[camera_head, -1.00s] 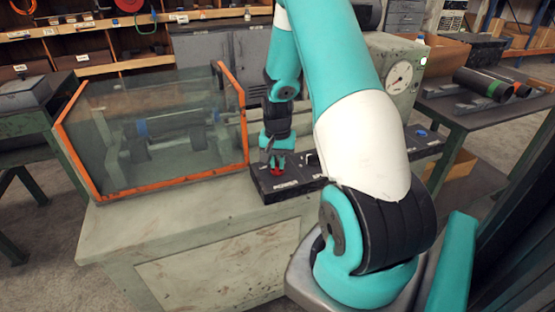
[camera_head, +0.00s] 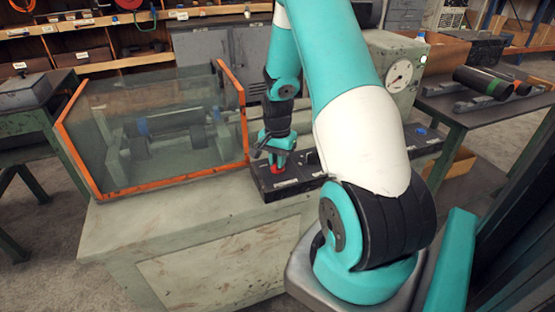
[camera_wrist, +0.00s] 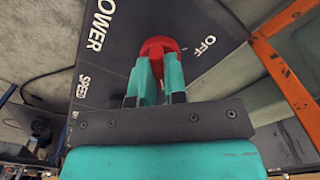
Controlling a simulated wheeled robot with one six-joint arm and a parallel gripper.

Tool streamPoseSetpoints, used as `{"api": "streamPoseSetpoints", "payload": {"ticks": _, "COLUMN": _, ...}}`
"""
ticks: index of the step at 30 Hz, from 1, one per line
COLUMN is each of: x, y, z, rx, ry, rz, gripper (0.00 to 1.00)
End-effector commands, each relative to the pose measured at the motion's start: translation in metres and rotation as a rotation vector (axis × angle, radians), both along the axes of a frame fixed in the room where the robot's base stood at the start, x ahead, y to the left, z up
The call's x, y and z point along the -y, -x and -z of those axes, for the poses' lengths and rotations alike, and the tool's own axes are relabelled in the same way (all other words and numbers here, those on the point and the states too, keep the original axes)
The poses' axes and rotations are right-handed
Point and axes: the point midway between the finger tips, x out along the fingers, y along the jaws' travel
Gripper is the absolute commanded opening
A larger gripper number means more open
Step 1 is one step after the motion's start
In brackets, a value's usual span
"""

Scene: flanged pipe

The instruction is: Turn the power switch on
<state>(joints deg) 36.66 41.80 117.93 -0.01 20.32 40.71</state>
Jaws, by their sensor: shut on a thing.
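The red power switch (camera_head: 277,172) sits on the left end of a black control panel (camera_head: 310,181) on the bench. In the wrist view the switch (camera_wrist: 158,46) shows between my teal fingertips, beside the white OFF marking (camera_wrist: 203,47) on its right. The word POWER (camera_wrist: 100,25) is on the left. My gripper (camera_head: 277,162) points down at the panel and is shut on the switch; it also shows in the wrist view (camera_wrist: 158,72). The fingers hide the lower part of the switch. No ON marking is visible.
A clear guard box with an orange frame (camera_head: 245,115) stands close to the left of the panel. A grey housing with a round gauge (camera_head: 399,76) stands behind right. A blue knob (camera_head: 421,131) is at the panel's right end. The bench front (camera_head: 180,215) is clear.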

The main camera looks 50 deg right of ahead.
Motion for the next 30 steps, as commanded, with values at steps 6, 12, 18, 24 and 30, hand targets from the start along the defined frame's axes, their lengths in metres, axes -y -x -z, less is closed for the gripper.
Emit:
{"api": "streamPoseSetpoints", "payload": {"ticks": 6, "x": 0.001, "y": -0.001, "z": -0.001, "rx": 0.003, "ry": 0.002, "rz": 0.002, "gripper": 0.38}}
{"api": "streamPoseSetpoints", "payload": {"ticks": 12, "x": 0.0, "y": 0.0, "z": 0.0, "rx": 0.001, "ry": 0.002, "rz": 0.001, "gripper": 0.38}}
{"api": "streamPoseSetpoints", "payload": {"ticks": 18, "x": 0.001, "y": -0.001, "z": -0.008, "rx": 0.004, "ry": 0.003, "rz": 0.0, "gripper": 0.38}}
{"api": "streamPoseSetpoints", "payload": {"ticks": 24, "x": 0.001, "y": -0.001, "z": -0.047, "rx": 0.006, "ry": 0.005, "rz": 0.001, "gripper": 0.38}}
{"api": "streamPoseSetpoints", "payload": {"ticks": 30, "x": 0.001, "y": -0.001, "z": -0.099, "rx": 0.008, "ry": 0.006, "rz": 0.001, "gripper": 0.38}}
